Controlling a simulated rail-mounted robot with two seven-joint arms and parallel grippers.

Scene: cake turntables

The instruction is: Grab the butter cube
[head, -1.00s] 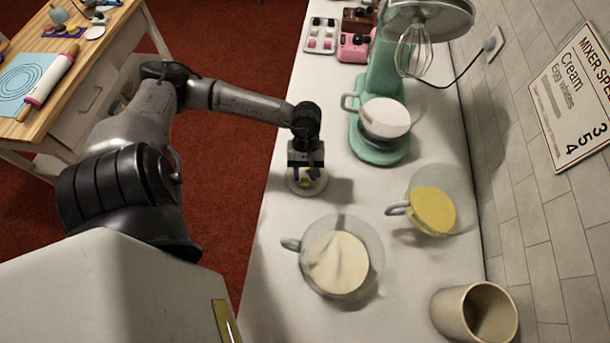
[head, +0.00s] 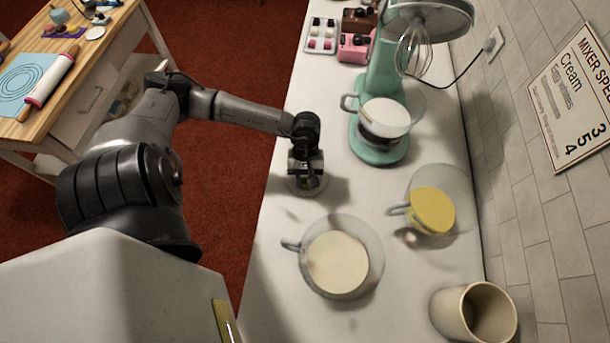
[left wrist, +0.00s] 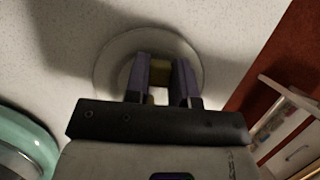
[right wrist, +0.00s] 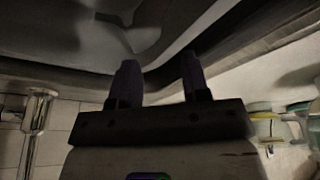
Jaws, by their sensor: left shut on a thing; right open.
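The butter cube (left wrist: 160,72) is a yellow block between the fingers of my left gripper (left wrist: 162,76), seen in the left wrist view. The gripper is shut on it, directly over a round clear dish (left wrist: 112,62) on the counter. I cannot tell whether the cube still touches the dish. In the head view my left gripper (head: 306,183) covers most of the dish (head: 294,187) and hides the cube. My right gripper (right wrist: 160,72) is open and empty in the right wrist view, and is outside the head view.
On the white counter, a bowl of pale mixture (head: 338,262) stands nearest the left gripper. A bowl with yellow contents (head: 432,210), a beige pot (head: 455,312) and a green stand mixer (head: 380,80) stand to the right. The tiled wall (head: 545,240) bounds the right side.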

